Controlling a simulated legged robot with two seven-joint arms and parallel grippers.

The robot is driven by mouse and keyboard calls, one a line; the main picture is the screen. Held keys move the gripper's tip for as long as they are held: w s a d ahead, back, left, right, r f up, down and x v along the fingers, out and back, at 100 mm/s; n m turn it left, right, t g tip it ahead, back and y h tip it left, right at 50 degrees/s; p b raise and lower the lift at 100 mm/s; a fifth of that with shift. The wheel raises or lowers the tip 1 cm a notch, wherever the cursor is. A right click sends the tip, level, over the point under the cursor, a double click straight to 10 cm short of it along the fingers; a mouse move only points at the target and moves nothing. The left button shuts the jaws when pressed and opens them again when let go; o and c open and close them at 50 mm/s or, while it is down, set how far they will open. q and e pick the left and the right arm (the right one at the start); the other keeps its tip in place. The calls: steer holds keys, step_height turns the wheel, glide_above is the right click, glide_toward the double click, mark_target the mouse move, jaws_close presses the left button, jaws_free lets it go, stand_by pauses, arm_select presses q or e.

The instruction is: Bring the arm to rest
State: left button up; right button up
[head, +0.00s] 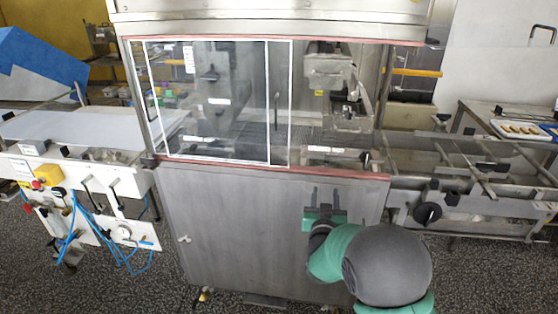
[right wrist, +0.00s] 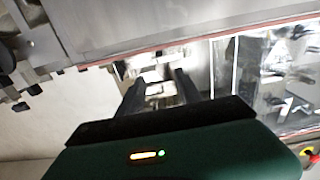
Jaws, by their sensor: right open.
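My right gripper (head: 325,197) is in front of the lower steel panel of the enrober machine (head: 230,225), below the window opening. Its two dark fingers point up and stand apart, with nothing between them. In the right wrist view the fingers of the right gripper (right wrist: 160,88) are also spread and empty, with part of the machine's steel and bright interior behind them. My right arm comes in from the bottom right in the head view. My left gripper is not in either view.
The enrober has a sliding clear window (head: 220,105) in a white frame; the right side is open. A conveyor (head: 60,130) with hoses stands left. A metal frame with rods (head: 470,170) stands right, beside a tray of pastries (head: 522,129). Speckled floor (head: 110,285) lies in front.

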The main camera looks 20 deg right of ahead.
steer(key=s+a+f+n+g+y+p, duration=0.3)
steer(key=s+a+g+y+p, duration=0.3)
steer(key=a, duration=0.6)
steer(key=s+a+f+n+g+y+p, duration=0.1)
steer(key=s+a+g+p, duration=0.1)
steer(key=s, duration=0.9)
steer(key=s+a+f+n+g+y+p, duration=0.1)
steer(key=s+g, duration=0.4)
steer(key=s, duration=0.6)
steer(key=a+n+y+p, duration=0.1)
steer(key=a+p, duration=0.1)
steer(key=shift+a+f, duration=0.25)
steer(key=shift+a, duration=0.15)
